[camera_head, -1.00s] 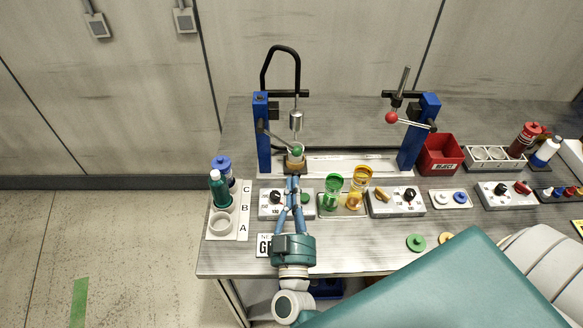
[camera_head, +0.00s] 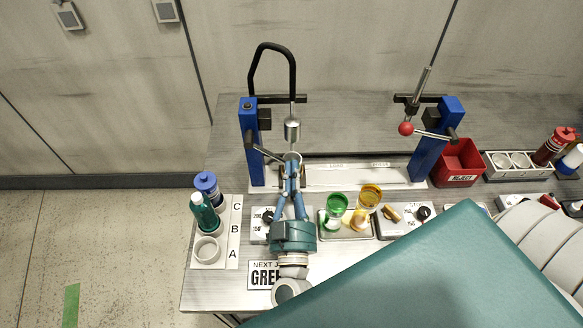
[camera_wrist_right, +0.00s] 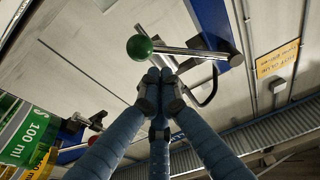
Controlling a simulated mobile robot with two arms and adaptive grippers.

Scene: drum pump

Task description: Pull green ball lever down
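The green ball (camera_wrist_right: 139,47) sits on the end of a metal lever rod (camera_wrist_right: 190,53) in the right wrist view. In the head view the ball is hidden behind my fingertips, and part of the lever (camera_head: 266,153) shows at the left blue post (camera_head: 250,140). My right gripper (camera_head: 291,168) reaches forward from the front of the table to the left press. Its fingertips (camera_wrist_right: 160,82) are together with nothing seen between them, close to the ball and lever. I cannot tell whether they touch. My left gripper is not in view.
The right press has a red ball lever (camera_head: 406,129). Green (camera_head: 337,206) and yellow (camera_head: 369,197) cups stand right of my gripper. A white rack with bottles (camera_head: 206,187) is at the left. A red reject bin (camera_head: 458,165) is at the right.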

